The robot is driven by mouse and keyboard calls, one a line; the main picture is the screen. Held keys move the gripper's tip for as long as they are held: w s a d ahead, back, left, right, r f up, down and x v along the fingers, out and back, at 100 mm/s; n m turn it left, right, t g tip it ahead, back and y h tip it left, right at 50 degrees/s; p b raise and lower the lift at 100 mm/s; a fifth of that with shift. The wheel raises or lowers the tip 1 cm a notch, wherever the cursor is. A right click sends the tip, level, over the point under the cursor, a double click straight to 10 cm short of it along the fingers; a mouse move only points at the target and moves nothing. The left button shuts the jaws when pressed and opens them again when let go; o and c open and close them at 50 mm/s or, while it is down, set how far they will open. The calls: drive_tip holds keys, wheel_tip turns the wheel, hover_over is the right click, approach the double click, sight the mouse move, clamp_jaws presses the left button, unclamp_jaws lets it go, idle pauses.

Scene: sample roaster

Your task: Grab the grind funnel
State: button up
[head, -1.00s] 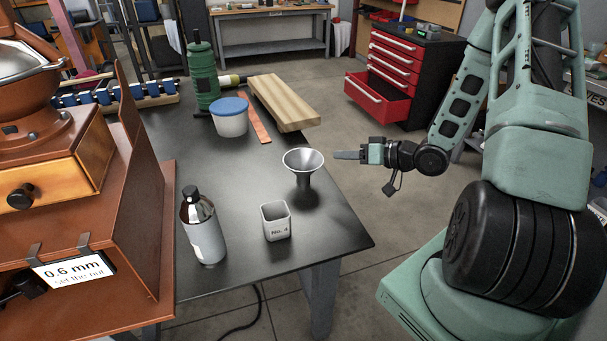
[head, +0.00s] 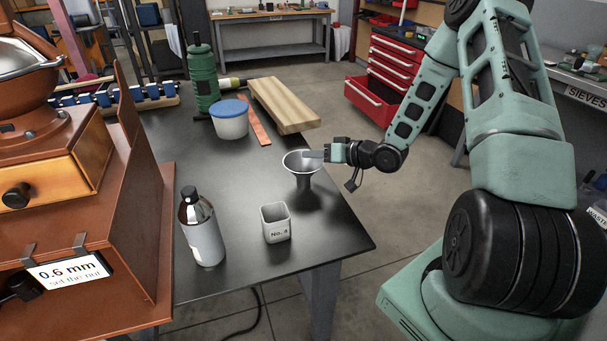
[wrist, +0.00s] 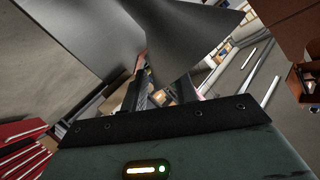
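The grind funnel (head: 303,175) is a grey metal cone with a narrow lower part, standing upright on the dark table. My gripper (head: 312,155) is at its right side, with the fingers overlapping the right part of the rim in the head view. In the wrist view the funnel (wrist: 190,35) fills the upper middle, very close. The fingers of my gripper (wrist: 165,90) appear apart, with background showing between them, pointing toward the funnel. Whether they touch it I cannot tell.
A square "No. 4" cup (head: 276,224) and a bottle (head: 203,232) stand nearer the front. A blue-lidded tub (head: 230,122), a wooden block (head: 282,104) and a green canister (head: 203,80) are farther back. A brown grinder (head: 70,200) stands left.

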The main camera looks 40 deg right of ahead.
clamp_jaws()
